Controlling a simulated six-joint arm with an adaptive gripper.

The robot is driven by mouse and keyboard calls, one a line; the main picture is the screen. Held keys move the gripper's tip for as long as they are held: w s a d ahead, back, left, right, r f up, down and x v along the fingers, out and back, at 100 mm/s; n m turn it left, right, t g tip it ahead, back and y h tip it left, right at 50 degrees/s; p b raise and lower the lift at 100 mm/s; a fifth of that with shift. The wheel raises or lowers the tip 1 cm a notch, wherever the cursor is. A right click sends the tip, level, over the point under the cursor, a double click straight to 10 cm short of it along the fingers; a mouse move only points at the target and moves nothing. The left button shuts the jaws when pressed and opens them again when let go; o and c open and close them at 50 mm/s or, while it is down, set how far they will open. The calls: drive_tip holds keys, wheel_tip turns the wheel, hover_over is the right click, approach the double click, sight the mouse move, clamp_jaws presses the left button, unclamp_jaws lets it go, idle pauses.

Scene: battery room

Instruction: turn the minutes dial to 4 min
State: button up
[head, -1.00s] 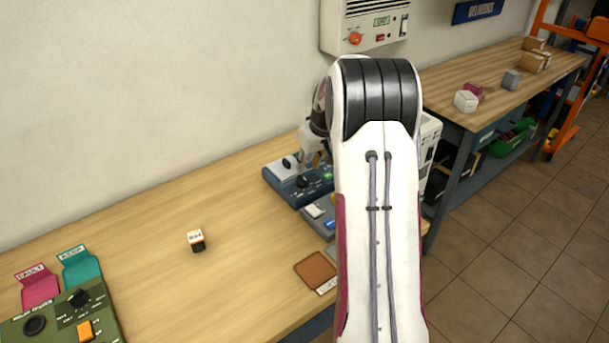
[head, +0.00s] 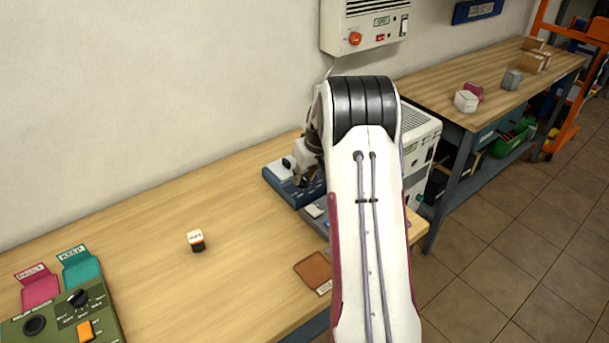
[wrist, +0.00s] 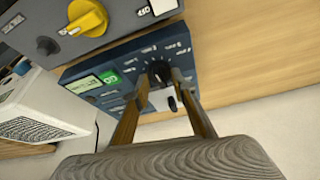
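The blue timer box (head: 283,181) stands on the bench near the wall, partly hidden by my arm in the head view. In the wrist view its blue panel (wrist: 140,58) shows a black round dial (wrist: 159,70) with white marks around it, too small to read. The panel also has a green button (wrist: 109,77) and a small display (wrist: 82,86). My gripper (wrist: 161,80) is over the panel, its two fingers apart with the dial between their tips. I cannot tell whether they touch it. In the head view my gripper (head: 306,178) is low over the box.
A grey unit with a yellow knob (wrist: 88,18) is beside the timer box. A white vented case (head: 418,135) stands behind my arm. A small labelled block (head: 196,241), a brown pad (head: 313,270) and a green panel (head: 60,318) are on the bench.

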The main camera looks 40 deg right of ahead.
clamp_jaws()
drive_tip(key=shift+a+m+h, duration=0.1)
drive_tip(key=shift+m+h, duration=0.3)
drive_tip(key=shift+m, duration=0.4)
drive_tip(key=shift+w+a+m+h, duration=0.15)
drive_tip(key=shift+m+h, duration=0.35)
drive_tip(key=shift+m, duration=0.9)
drive_tip(key=shift+w+a+m+g+h, duration=0.1)
drive_tip(key=shift+m+g+h, duration=0.25)
drive_tip(key=shift+m, duration=0.7)
drive_tip(key=shift+a+m+g+h, duration=0.1)
drive_tip(key=shift+m+g+h, duration=0.25)
drive_tip(key=shift+m, duration=1.1)
